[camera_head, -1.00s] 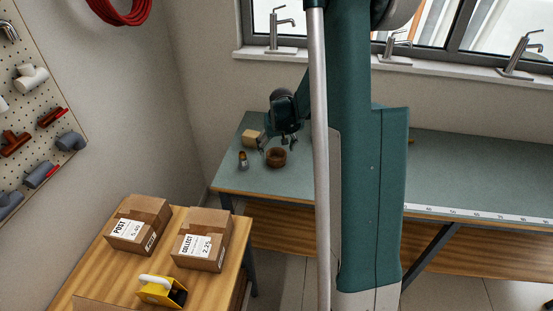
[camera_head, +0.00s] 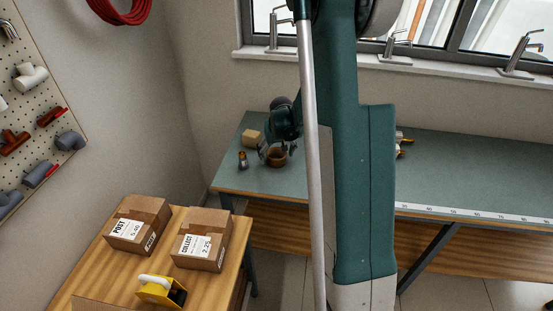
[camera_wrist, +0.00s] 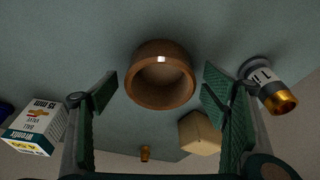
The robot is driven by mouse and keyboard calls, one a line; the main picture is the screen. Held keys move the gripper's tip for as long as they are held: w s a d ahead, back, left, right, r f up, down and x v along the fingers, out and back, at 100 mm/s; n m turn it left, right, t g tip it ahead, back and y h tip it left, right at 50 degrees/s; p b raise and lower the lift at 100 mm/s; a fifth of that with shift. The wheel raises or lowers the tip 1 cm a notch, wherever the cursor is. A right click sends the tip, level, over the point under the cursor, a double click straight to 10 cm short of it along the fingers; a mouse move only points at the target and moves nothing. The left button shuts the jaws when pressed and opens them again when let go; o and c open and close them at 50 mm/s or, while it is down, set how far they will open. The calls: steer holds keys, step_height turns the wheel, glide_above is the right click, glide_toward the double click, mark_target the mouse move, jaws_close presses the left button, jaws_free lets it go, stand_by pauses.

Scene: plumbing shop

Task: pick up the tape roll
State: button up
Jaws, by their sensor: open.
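The tape roll (camera_head: 277,156) is a brown ring on the green-grey workbench, near its left end. In the wrist view the tape roll (camera_wrist: 160,76) is in the upper middle, its round opening facing the camera. My gripper (camera_head: 276,154) is just above and around the roll in the head view, partly covering it. In the wrist view my gripper (camera_wrist: 158,90) is open, with one green finger pad to each side of the roll and a visible gap on both sides. Nothing is held.
A small bottle-like fitting (camera_head: 243,160) with a brass end (camera_wrist: 282,101) and a tan block (camera_head: 252,138) stand close to the roll. A white and green box (camera_wrist: 36,124) is at the left in the wrist view. A ruler strip (camera_head: 470,213) lies along the bench's front edge.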

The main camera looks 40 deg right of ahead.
steer(key=shift+w+d+f, duration=0.1)
steer(key=shift+w+f, duration=0.1)
steer(key=shift+f, duration=0.35)
steer(key=c, duration=1)
